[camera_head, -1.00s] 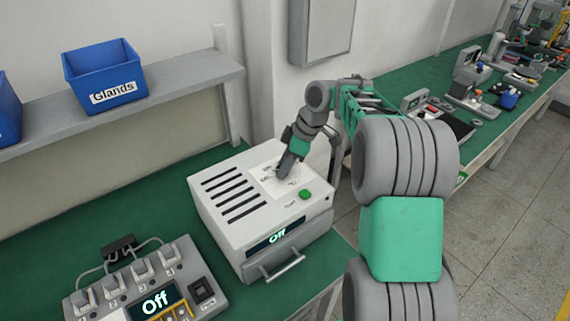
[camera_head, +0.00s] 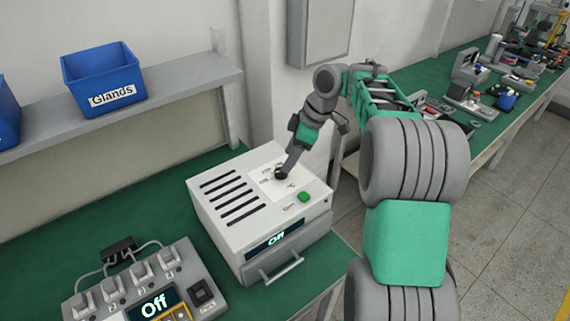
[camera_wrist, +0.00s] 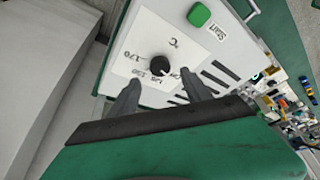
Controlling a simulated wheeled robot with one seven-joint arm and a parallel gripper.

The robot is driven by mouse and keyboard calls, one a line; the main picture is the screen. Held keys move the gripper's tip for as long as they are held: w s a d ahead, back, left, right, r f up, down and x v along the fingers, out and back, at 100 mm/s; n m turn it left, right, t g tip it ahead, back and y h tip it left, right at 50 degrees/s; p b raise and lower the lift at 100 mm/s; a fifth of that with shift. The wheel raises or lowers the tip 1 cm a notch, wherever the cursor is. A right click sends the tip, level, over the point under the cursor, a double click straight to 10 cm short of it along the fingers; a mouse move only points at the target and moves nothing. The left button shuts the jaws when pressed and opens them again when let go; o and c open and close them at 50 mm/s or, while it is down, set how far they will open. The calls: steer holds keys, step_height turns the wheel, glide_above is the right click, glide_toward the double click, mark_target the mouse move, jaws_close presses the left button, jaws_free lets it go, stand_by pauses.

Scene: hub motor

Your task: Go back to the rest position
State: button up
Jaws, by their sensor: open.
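My gripper (camera_head: 284,172) is over the top of the white oven-like box (camera_head: 225,235), near its dial. In the wrist view my gripper (camera_wrist: 163,92) has its two fingers apart with nothing between them. The black dial knob (camera_wrist: 160,65) shows just beyond the fingertips, in the middle of a white temperature label. It also shows in the head view (camera_head: 281,174), close under the fingers.
A grey control unit (camera_head: 215,293) with several switches and an "Off" display stands left of the box. A blue Glands bin (camera_head: 103,77) sits on a shelf (camera_head: 190,80). A grey wall cabinet (camera_head: 320,30) hangs behind my arm. A second green bench (camera_head: 425,75) with tools runs right.

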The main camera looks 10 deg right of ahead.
steer(key=shift+v, duration=1.35)
steer(key=s+a+r+m+t+h, duration=0.1)
steer(key=s+a+m, duration=0.2)
steer(key=s+m, duration=0.3)
steer(key=s+a+r+m+t+h, duration=0.1)
steer(key=s+a+m+h, duration=0.15)
steer(key=s, duration=0.55)
steer(key=s+d+f+m, duration=0.2)
steer(key=s+f+m, duration=0.2)
steer(key=s, duration=0.3)
steer(key=shift+s+f+m+h, duration=0.25)
steer(key=shift+s+m+h, duration=0.1)
steer(key=shift+m, duration=0.2)
steer(key=shift+d, duration=0.1)
